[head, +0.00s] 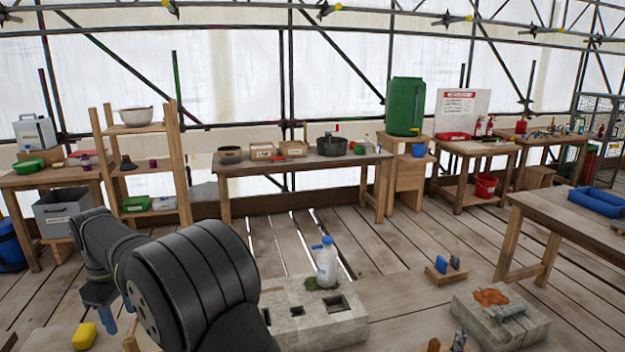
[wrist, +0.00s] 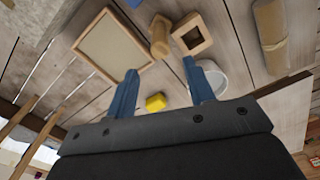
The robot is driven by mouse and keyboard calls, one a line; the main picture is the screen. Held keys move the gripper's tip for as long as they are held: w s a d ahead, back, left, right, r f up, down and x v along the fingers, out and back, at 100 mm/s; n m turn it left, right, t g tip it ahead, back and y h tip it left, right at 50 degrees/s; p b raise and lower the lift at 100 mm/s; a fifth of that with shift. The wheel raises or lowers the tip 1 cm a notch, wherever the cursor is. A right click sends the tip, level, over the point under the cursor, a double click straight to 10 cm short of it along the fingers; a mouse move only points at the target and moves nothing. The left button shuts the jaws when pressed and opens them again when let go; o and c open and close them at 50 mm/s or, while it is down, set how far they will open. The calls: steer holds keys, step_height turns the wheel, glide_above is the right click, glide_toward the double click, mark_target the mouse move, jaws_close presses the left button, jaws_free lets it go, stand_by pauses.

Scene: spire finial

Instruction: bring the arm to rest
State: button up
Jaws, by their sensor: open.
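My gripper (wrist: 162,82) shows its two blue fingers spread apart in the wrist view, with nothing held between them. In the head view my gripper (head: 104,312) hangs at the lower left, partly hidden by my dark arm. A yellow block (wrist: 155,102) shows past the fingers in the wrist view, apart from both. The yellow block also appears in the head view (head: 84,336), below and left of the gripper.
Wrist view: a wood-framed panel (wrist: 112,42), a square wooden frame (wrist: 181,38) and a white round container (wrist: 220,72) lie beyond the fingers. Head view: a stone block (head: 340,328) bears a bottle (head: 326,266); another slab (head: 530,328) stands right. Wooden floor lies behind them.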

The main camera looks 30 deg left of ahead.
mark_target(133, 348)
step_height(133, 348, down, 11)
steer(key=shift+f, duration=0.15)
step_height(133, 348, up, 10)
steer(key=shift+w+r, duration=0.1)
steer(key=shift+r, duration=0.05)
steer(key=w+d+m, duration=0.4)
steer(key=w+d, duration=0.3)
steer(key=w, duration=0.7)
steer(key=w+d+m, duration=0.3)
steer(key=w+d, duration=0.3)
steer(key=w, duration=0.7)
steer(key=w+d+m, duration=0.7)
steer(key=w+d, duration=1)
steer(key=d, duration=0.4)
steer(key=shift+w+d+r, duration=0.15)
steer(key=shift+w, duration=0.05)
steer(key=s+a+n, duration=0.5)
steer(key=s+a, duration=0.7)
steer(key=a, duration=0.5)
steer(key=shift+s, duration=0.4)
